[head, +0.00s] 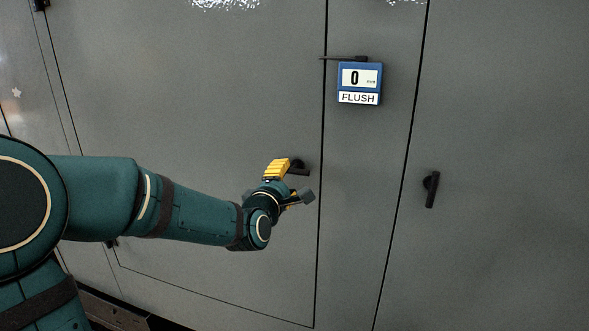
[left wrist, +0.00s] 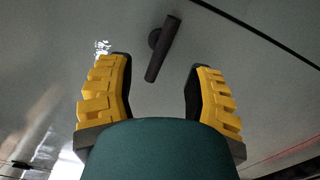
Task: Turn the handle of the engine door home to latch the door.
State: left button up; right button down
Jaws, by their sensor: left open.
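The engine door (head: 200,110) is a large grey panel, flush with its surround along the right edge. Its dark handle (head: 300,169) is near that edge, partly hidden by my left gripper (head: 284,179) and lying roughly level, pointing right. In the left wrist view the handle (left wrist: 163,47) shows as a round hub with a slanted bar. The bar's free end lies between and just beyond the two yellow fingertips (left wrist: 160,68). The fingers are open, with a gap on both sides of the bar. My right gripper is not in view.
A blue gauge (head: 360,83) on the strip right of the door reads 0 and FLUSH. A second dark handle (head: 431,190) hangs nearly upright on the right panel (head: 510,150). The door face around the handle is clear.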

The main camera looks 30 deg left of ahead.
aim_at(291, 173)
pick_arm(q)
jog(key=x, duration=0.6)
jog(key=shift+w+p, duration=0.3)
jog(key=shift+w, duration=0.05)
grip_shut()
